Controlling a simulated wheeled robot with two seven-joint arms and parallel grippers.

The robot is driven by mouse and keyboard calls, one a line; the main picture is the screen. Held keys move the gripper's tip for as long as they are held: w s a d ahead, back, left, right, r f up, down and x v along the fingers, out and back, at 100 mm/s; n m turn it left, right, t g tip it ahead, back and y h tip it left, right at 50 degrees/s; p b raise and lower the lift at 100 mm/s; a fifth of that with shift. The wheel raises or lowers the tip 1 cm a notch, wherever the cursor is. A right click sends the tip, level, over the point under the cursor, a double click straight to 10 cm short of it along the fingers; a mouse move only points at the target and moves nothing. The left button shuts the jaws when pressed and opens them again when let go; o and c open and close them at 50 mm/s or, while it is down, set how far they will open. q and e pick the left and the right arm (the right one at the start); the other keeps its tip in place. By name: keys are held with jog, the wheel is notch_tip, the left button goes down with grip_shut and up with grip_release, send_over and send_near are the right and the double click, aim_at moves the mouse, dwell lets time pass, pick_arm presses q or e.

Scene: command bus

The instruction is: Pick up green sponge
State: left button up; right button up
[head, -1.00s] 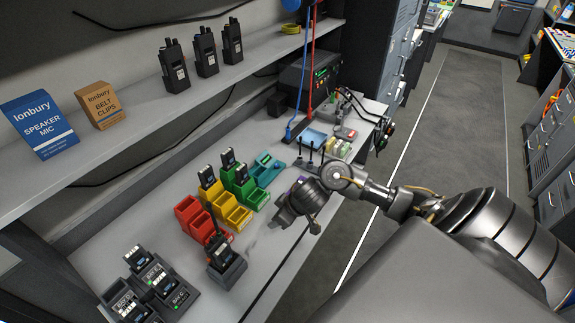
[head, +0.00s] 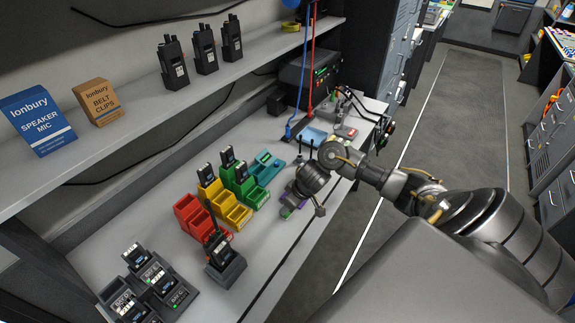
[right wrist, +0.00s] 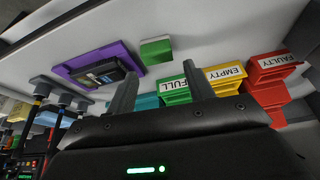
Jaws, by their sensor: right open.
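The green sponge (right wrist: 156,50) is a small green block lying on the white bench top beside a purple tray (right wrist: 100,63), seen in the right wrist view. In the head view a bit of green (head: 286,211) shows beside my right gripper, with purple just above it; most of the tray is hidden. My right gripper (right wrist: 158,76) is open and empty, and the sponge appears beyond the gap between its fingers, apart from them. In the head view the right gripper (head: 314,192) hangs over the bench's front part. My left gripper is not in view.
Red (head: 190,211), yellow (head: 235,214) and green (head: 252,193) bins stand left of the gripper, some holding radios. A radio in a charger (head: 225,262) stands nearer. Thin posts and small items lie beyond the gripper. A shelf (head: 130,130) overhangs the back.

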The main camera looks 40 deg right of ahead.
jog(key=x, duration=0.5)
jog(key=shift+s+d+f+b, duration=0.2)
jog(key=shift+b, duration=0.15)
jog(key=c, duration=0.7)
